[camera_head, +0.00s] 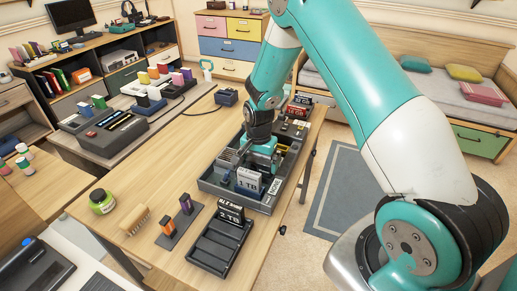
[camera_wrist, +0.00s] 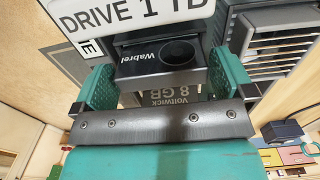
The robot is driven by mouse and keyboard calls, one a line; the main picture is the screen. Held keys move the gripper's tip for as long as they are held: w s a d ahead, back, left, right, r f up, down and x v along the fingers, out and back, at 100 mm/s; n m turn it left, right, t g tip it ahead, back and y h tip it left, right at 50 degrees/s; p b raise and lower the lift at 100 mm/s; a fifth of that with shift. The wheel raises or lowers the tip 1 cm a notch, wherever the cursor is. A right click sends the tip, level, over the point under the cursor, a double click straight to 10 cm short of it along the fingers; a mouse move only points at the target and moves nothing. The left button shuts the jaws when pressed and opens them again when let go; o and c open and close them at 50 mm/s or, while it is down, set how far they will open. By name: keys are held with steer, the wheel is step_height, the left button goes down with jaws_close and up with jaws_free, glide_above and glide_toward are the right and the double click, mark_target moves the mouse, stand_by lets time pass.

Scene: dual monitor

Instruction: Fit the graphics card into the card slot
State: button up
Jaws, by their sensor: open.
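The open computer case (camera_head: 262,204) lies on the wooden table, and my gripper (camera_head: 258,162) is down inside it. In the wrist view, the green fingers of my gripper (camera_wrist: 164,74) are open, on either side of a dark part marked Wabrel (camera_wrist: 150,58) with a round fan-like opening. It looks like the graphics card, though I cannot be sure. A grey part marked Voltwick 8 GB (camera_wrist: 170,97) shows below it, upside down. A white drive marked 1 TB (camera_head: 248,180) stands in front of my gripper. The card slot cannot be made out.
The table's middle left is clear.

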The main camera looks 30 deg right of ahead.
mark_target(259, 162)
step_height(259, 162, up, 17)
steer(key=shift+b, duration=0.4)
steer(key=shift+r, duration=0.1)
